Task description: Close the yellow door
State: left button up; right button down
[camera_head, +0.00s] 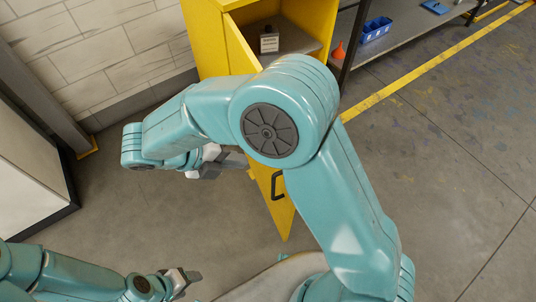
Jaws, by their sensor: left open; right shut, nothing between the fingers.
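The yellow door (268,192) stands open from the yellow cabinet (206,36) and reaches toward me. A black handle (278,186) shows on it. My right arm crosses in front and hides much of the door. My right gripper (240,164) is shut and empty, at the left side of the door; I cannot tell whether it touches. My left gripper (193,277) is open and empty, low in the picture, apart from the door.
A small dark and white box (269,40) sits inside the cabinet. A shelf to the right holds a blue bin (375,29) and an orange funnel (338,52). A white panel (25,175) stands at the left. The floor (450,150) to the right is clear.

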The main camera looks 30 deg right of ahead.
jog(key=d+r+b+x, duration=0.2)
jog(key=x, duration=1)
jog(key=shift+s+d+f, duration=0.2)
jog(key=shift+s, duration=0.15)
jog(key=shift+d, duration=0.1)
